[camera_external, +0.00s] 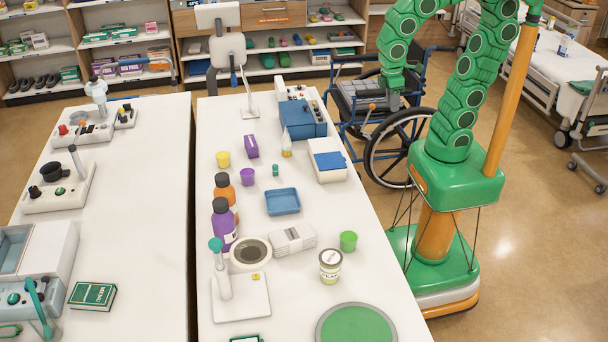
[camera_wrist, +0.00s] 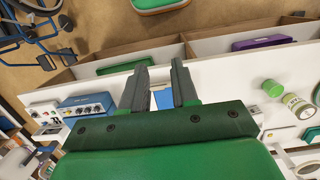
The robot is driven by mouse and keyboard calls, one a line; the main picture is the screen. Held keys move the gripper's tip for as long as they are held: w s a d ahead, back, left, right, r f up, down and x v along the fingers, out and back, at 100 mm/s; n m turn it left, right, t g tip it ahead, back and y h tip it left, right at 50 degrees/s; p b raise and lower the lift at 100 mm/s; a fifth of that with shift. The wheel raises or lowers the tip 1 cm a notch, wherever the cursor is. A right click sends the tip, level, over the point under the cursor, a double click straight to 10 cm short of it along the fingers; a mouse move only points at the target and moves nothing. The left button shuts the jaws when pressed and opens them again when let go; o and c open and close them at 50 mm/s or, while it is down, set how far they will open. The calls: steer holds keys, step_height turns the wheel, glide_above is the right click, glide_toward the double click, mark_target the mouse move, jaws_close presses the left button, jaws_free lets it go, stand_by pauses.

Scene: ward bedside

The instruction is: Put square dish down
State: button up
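The square dish (camera_external: 282,201) is a shallow blue tray lying flat on the right-hand white table in the external view. I cannot make it out in the wrist view. My gripper (camera_wrist: 160,76) shows in the wrist view with its two grey fingers apart and nothing held between them. A blue patch behind the fingers appears to be the blue top of a white device (camera_external: 327,174) on the table. In the external view my arm's end hangs beside the table near the wheelchair, well apart from the dish; its fingers are hard to make out there.
Near the dish stand a purple cup (camera_external: 246,177), a purple bottle (camera_external: 223,226), a white stack (camera_external: 293,240), a green cup (camera_external: 348,241) and a jar (camera_external: 330,267). A round green mat (camera_external: 356,326) lies at the front. A wheelchair (camera_external: 398,148) is beside the table.

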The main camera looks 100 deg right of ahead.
steer(key=s+f, duration=0.1)
steer(key=s, duration=0.7)
steer(key=shift+d, duration=0.3)
steer(key=shift+o, duration=0.5)
steer(key=shift+f, duration=0.1)
stand_by(1.0)
